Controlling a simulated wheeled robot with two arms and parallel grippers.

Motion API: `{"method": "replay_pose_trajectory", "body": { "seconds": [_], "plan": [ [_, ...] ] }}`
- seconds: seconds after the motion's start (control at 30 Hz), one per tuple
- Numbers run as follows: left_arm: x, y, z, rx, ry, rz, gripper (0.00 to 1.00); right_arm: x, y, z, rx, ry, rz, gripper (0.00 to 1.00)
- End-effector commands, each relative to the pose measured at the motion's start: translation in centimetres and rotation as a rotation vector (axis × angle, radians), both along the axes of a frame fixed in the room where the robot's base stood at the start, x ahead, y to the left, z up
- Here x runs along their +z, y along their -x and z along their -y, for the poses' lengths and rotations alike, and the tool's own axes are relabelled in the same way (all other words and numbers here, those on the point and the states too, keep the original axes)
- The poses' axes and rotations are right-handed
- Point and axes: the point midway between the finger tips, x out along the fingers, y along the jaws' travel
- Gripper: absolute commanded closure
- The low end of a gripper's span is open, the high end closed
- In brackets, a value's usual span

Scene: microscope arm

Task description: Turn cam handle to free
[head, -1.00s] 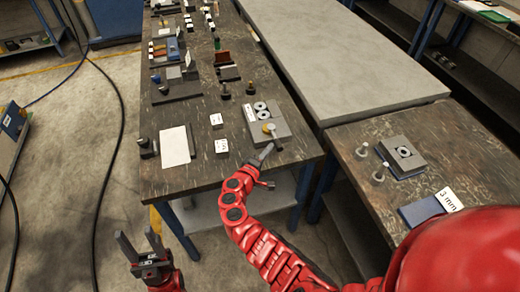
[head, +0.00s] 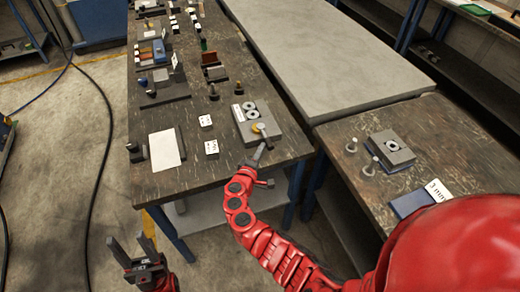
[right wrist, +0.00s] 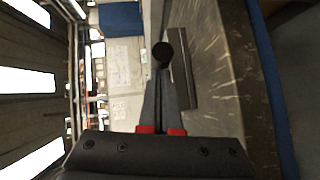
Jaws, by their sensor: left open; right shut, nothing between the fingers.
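A grey block (head: 246,123) with two round silver discs sits at the near right part of the dark worktable. A small handle (head: 262,128) with a light end and a brass-coloured part beside it stand at its near edge. My right gripper (head: 261,149) is at the table's near edge, just in front of this handle; I cannot tell whether it touches it. In the right wrist view its fingers (right wrist: 162,100) are shut with nothing between them, and a dark round knob (right wrist: 163,53) shows at their tips. My left gripper (head: 130,243) is open and empty, off the table.
Two white labelled cubes (head: 211,147) and a white card (head: 165,150) lie left of the block. Several fixtures stand farther back. A second table (head: 450,145) at right holds a grey block (head: 391,149) and two pegs.

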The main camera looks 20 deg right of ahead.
Motion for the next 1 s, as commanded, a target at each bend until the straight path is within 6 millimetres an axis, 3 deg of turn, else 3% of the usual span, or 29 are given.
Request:
{"method": "replay_pose_trajectory", "body": {
  "seconds": [0.67, 0.8, 1.0],
  "plan": [
    [-0.4, 0.0, 0.0, 0.0, 0.0, 0.0, 0.5, -0.2, 0.5, 1.6, 0.13, 0.001, -0.001, 1.0],
    [-1.0, 0.0, 0.0, 0.0, 0.0, 0.0, 0.5, -0.3, 0.7, 2.7, 0.144, 0.002, -0.001, 1.0],
    [-2.2, 0.0, 0.0, 0.0, 0.0, 0.0, 0.5, -0.3, 0.8, 4.8, 0.318, 0.004, 0.0, 1.0]
  ]
}}
